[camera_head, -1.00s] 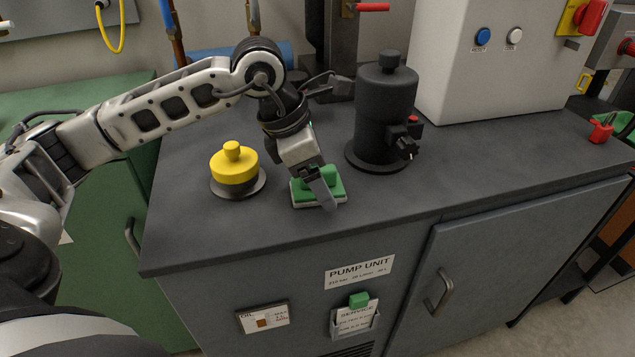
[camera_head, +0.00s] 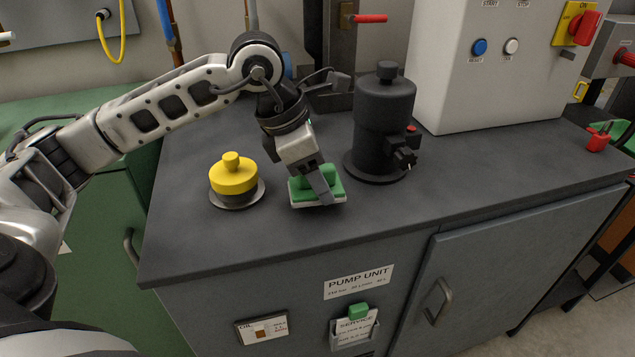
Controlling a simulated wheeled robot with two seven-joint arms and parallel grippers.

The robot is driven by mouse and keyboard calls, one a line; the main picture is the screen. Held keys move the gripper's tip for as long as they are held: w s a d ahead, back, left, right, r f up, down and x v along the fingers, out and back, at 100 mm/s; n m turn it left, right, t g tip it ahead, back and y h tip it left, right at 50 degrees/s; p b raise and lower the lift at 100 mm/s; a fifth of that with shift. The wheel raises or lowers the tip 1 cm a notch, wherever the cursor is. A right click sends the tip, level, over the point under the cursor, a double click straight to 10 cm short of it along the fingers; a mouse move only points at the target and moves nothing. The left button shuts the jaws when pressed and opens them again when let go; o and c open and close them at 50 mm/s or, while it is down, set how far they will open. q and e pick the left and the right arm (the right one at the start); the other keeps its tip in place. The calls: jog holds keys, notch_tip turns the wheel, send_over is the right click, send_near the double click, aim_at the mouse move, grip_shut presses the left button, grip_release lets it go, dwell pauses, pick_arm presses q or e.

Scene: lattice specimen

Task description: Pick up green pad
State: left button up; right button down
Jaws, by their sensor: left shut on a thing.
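The green pad (camera_head: 298,189) has a pale underside and a raised green grip on top. It is at the middle of the dark cabinet top, between the yellow-capped part and the black cylinder. My left gripper (camera_head: 320,188) comes down from above and is shut on the pad's raised grip, hiding part of it. I cannot tell for sure whether the pad's underside touches the top or is slightly above it. My right gripper is not in view.
A yellow-capped round part (camera_head: 234,175) stands left of the pad. A black cylinder (camera_head: 383,120) with a side valve stands to the right, before a light control box (camera_head: 480,85). The front part of the dark cabinet top (camera_head: 250,235) is clear.

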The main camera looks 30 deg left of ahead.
pick_arm(q)
jog(key=s+r, duration=0.1)
jog(key=r, duration=0.1)
jog(key=s+a+r, duration=0.1)
jog(key=r, duration=0.1)
jog(key=s+r, duration=0.1)
jog(key=shift+s+a+r, duration=0.25)
jog(key=shift+s+r, duration=0.15)
jog(key=s+a+r+b, duration=0.3)
jog(key=s+r, duration=0.2)
jog(key=s, duration=0.4)
jog(key=shift+s, duration=0.25)
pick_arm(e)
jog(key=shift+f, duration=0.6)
pick_arm(q)
jog(key=shift+o, duration=0.4)
